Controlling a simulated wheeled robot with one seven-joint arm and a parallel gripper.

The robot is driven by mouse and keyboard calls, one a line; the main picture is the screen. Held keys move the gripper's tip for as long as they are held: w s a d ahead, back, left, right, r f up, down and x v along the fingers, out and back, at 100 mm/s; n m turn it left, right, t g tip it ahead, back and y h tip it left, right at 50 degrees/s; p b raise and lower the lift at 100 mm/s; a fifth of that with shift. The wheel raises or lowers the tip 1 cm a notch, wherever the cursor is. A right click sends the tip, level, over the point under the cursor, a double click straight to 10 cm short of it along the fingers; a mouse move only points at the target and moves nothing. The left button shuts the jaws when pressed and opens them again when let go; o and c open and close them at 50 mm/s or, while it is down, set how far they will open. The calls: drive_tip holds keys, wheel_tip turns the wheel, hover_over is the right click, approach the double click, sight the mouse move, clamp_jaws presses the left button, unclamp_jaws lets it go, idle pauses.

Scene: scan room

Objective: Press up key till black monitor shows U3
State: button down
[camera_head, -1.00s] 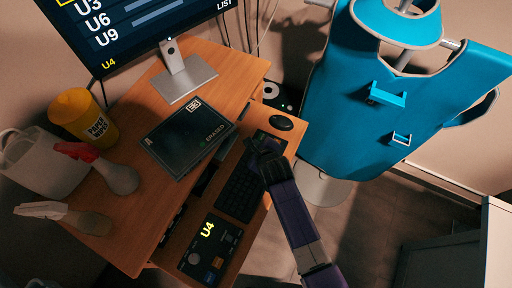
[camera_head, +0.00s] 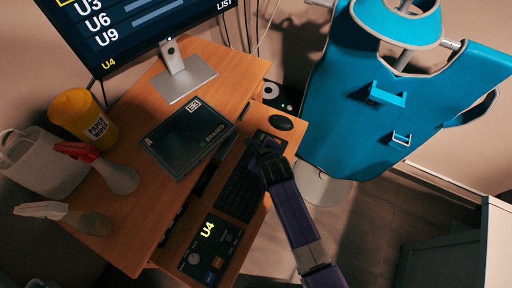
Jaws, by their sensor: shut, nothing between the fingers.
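The black monitor (camera_head: 130,28) stands at the upper left on a silver stand. Its list shows U3, U6 and U9, and a yellow U4 is at its lower left corner. The black keyboard (camera_head: 240,192) lies on the pull-out shelf below the desk top. My gripper (camera_head: 256,146) is shut and empty at the keyboard's far end, near the mouse. The fingertips are small and dark, so I cannot tell whether they touch a key. My purple forearm comes from the lower right. The up key is hidden or too small to make out.
A black mouse (camera_head: 281,123) lies past the keyboard. A dark panel (camera_head: 210,247) showing U4 lies at the shelf's near end. A black box (camera_head: 187,137), yellow wipes tub (camera_head: 84,117) and spray bottles (camera_head: 117,176) stand on the desk (camera_head: 140,215). A blue chair (camera_head: 390,110) stands right.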

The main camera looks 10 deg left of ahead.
drive_tip(key=shift+f+b, duration=0.45)
drive_tip(key=shift+f+b, duration=0.4)
idle(0.7)
idle(0.4)
drive_tip(key=shift+r+p, duration=0.75)
drive_tip(key=shift+r, duration=0.1)
drive_tip(key=shift+r, duration=0.1)
wheel_tip(320, 180, up, 5)
drive_tip(key=p, duration=0.4)
idle(0.6)
